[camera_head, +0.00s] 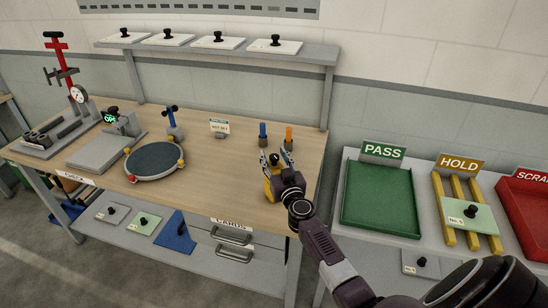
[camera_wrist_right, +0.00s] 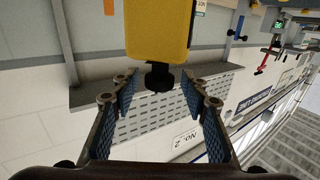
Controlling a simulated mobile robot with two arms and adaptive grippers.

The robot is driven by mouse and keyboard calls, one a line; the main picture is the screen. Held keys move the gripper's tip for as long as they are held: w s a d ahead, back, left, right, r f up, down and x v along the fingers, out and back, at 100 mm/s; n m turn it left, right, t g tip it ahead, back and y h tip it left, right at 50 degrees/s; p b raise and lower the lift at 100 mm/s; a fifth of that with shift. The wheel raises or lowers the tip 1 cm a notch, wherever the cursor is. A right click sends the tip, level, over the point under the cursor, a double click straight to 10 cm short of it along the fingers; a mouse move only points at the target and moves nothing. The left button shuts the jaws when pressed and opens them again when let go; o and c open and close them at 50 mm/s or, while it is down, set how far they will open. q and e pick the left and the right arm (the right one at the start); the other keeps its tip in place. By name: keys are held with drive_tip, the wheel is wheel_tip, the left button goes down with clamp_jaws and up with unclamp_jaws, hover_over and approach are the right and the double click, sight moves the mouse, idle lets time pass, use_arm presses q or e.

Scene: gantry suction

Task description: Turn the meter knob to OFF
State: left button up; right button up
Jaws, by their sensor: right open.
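A yellow block-shaped body (camera_head: 269,187), which looks like the meter, stands near the right end of the wooden bench, partly hidden by my right gripper (camera_head: 276,158). In the right wrist view the yellow body (camera_wrist_right: 158,30) fills the top middle, with a short black knob (camera_wrist_right: 158,76) at its end. My right gripper (camera_wrist_right: 160,92) is open, its blue-padded fingers on either side of the knob, with clear gaps. No knob marking or setting is readable. My left gripper is not in view.
Blue-topped (camera_head: 263,131) and orange-topped (camera_head: 289,134) posts stand close behind the gripper. A round dark plate (camera_head: 154,160) and a small sign (camera_head: 219,127) are to the left. A green PASS tray (camera_head: 381,198) lies right. The bench between has free room.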

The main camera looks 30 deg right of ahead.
clamp_jaws()
drive_tip(key=shift+m+g+h+p, duration=0.8)
drive_tip(key=shift+m+h, duration=0.4)
drive_tip(key=shift+h, duration=0.4)
drive_tip(key=shift+m+h, duration=0.4)
drive_tip(key=shift+h, duration=0.2)
unclamp_jaws()
drive_tip(key=shift+d, duration=0.1)
